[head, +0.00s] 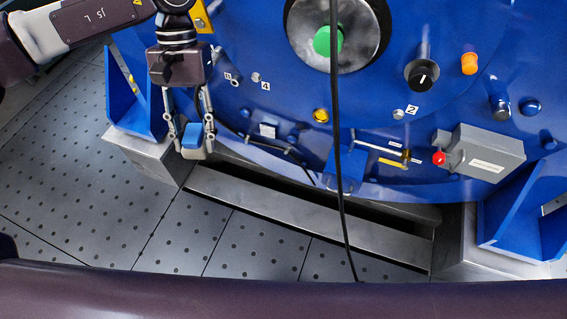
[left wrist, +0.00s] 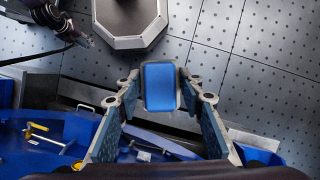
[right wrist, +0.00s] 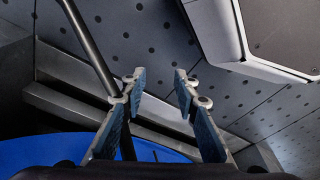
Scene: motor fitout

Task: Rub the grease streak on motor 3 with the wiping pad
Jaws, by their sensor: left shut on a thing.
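My left gripper (head: 190,128) is shut on the wiping pad (head: 191,139), a small block with a blue face and a pale body. It points down in front of the lower left of a big blue machine (head: 270,90). In the left wrist view the pad (left wrist: 160,87) sits between the fingertips, blue face towards the camera. My right gripper (right wrist: 158,78) is open and empty in the right wrist view; it does not show in the head view. I cannot make out a grease streak or a label for motor 3.
The machine carries a green button (head: 322,41), a black knob (head: 422,75), an orange cap (head: 469,63) and a grey box (head: 485,152) with a red knob. A black cable (head: 338,120) hangs in front of it. The perforated floor (head: 80,190) is clear at left.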

